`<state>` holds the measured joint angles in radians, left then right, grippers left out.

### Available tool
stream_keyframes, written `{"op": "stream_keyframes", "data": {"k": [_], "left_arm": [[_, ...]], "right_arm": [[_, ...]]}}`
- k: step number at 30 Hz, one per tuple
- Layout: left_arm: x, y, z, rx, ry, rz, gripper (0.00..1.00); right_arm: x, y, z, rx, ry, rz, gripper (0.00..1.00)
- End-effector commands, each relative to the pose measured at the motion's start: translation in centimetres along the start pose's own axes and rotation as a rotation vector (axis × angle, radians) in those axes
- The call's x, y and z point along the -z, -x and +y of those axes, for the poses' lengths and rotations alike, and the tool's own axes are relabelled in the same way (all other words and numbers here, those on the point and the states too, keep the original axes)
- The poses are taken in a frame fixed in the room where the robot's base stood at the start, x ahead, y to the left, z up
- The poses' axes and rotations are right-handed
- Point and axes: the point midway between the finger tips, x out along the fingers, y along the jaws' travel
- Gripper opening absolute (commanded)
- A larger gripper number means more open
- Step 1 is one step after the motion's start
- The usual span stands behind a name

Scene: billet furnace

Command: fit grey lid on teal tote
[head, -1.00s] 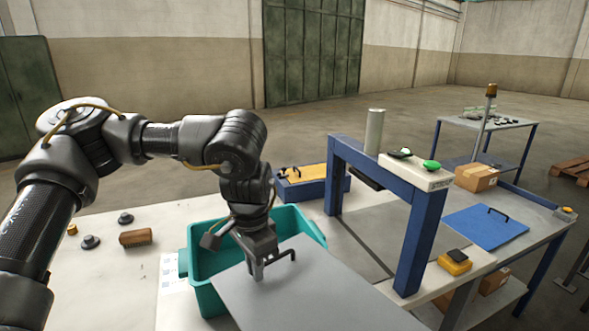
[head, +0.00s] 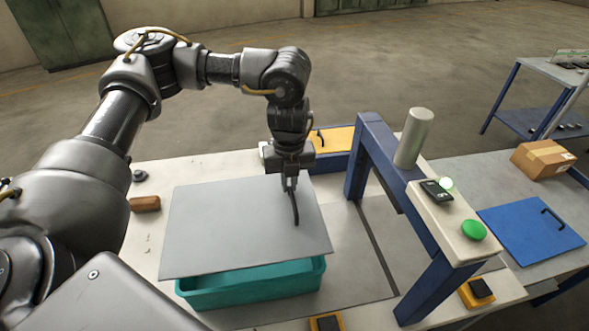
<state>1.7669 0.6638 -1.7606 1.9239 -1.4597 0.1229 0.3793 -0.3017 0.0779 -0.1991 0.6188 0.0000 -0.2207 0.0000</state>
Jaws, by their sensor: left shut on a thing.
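The grey lid (head: 230,230) is a flat plate with a dark handle (head: 295,207) near its right side. My left gripper (head: 290,186) is shut on that handle and holds the lid over the teal tote (head: 255,287). The lid hides most of the tote; only its front wall and part of its front rim show below the lid's near edge. The lid reaches past the tote to the left and back. A narrow gap shows between lid and rim at the front, so it looks raised and not seated. My right gripper is not in view.
A blue frame (head: 420,235) with a grey cylinder (head: 413,138) and green button (head: 473,230) stands right of the tote. A blue box with a yellow top (head: 333,140) is behind. A brown block (head: 145,204) lies left. A blue panel (head: 530,230) lies far right.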

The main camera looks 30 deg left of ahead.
Motion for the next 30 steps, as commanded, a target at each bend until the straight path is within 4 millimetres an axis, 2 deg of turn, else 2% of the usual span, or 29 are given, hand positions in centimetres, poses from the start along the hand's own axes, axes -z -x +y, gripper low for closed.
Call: {"op": "stream_keyframes", "data": {"k": [11, 24, 30], "left_arm": [[0.0, -1.4, 0.0, 0.0, 0.001, 0.0, 0.0], [0.1, -5.8, 0.0, 0.0, 0.004, 0.001, 0.0], [0.1, -7.1, 0.0, -0.001, 0.004, 0.002, 0.0]], "right_arm": [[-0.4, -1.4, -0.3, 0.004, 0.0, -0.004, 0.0], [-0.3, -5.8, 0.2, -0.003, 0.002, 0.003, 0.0], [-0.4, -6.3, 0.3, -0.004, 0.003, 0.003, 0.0]]}}
